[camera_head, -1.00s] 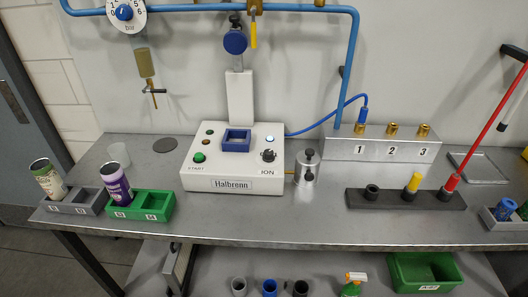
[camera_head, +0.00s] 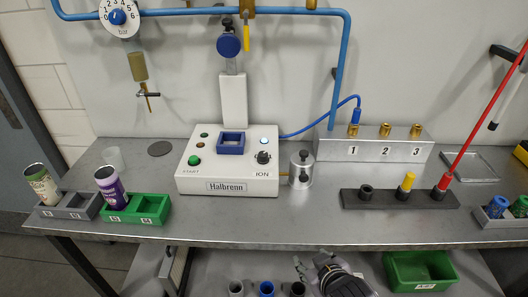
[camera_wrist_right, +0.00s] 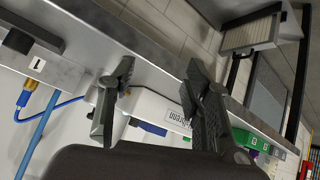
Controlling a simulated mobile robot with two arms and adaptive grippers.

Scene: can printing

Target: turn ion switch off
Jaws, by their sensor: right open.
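The ion switch is a black knob (camera_head: 263,157) on the right of the white Halbrenn machine (camera_head: 187,175), above the word ION. A small lamp (camera_head: 264,141) above the knob glows bluish white. My right gripper (camera_head: 318,266) is at the bottom of the head view, in front of the table's front edge and well below the knob. In the right wrist view my right gripper (camera_wrist_right: 161,68) is open with nothing between its fingers. The white machine (camera_wrist_right: 160,108) shows tilted beyond the fingers there; the knob cannot be made out. My left gripper is not in view.
The table's front edge (camera_head: 300,242) lies between my right gripper and the machine. A metal cylinder (camera_head: 301,170) stands close right of the machine. A black holder (camera_head: 385,199) and the numbered block (camera_head: 372,150) are further right. Table in front of the machine is clear.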

